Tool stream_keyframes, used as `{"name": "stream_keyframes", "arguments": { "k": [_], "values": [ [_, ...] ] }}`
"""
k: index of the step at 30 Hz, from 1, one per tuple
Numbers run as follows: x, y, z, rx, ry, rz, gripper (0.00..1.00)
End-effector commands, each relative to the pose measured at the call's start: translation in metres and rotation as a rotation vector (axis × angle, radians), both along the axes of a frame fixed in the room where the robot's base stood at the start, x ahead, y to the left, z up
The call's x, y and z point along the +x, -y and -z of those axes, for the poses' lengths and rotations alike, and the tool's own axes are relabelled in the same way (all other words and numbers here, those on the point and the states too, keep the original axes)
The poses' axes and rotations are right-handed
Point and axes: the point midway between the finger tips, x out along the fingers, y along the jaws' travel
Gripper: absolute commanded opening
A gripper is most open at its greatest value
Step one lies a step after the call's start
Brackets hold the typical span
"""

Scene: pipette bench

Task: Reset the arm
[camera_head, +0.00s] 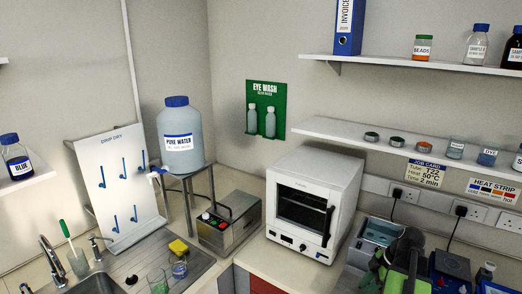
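A green and dark grey shape (405,262) stands at the lower right, cut by the bottom edge.
The bench holds a white oven (309,203), a steel box (229,222), a pure water bottle (181,137) on a stand, and a grey bath (379,233). A sink (97,284) and drip-dry rack (115,180) are left. Shelves (400,145) with bottles overhang the right.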

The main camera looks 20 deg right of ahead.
Motion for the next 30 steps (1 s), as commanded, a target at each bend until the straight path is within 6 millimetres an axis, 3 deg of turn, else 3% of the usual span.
{"name": "stream_keyframes", "arguments": {
  "k": [5, 9, 12, 18, 22, 30],
  "values": [
    [0.069, -0.105, 0.031, -0.023, -0.028, -0.217, 0.32],
    [0.109, -0.209, 0.055, -0.056, -0.095, -0.301, 0.32],
    [0.121, -0.274, 0.069, -0.091, -0.15, -0.283, 0.32],
    [0.124, -0.373, 0.091, -0.171, -0.245, -0.106, 0.32],
    [0.12, -0.401, 0.097, -0.215, -0.288, 0.128, 0.32],
    [0.12, -0.383, 0.096, -0.22, -0.337, 0.739, 0.32]
  ]
}}
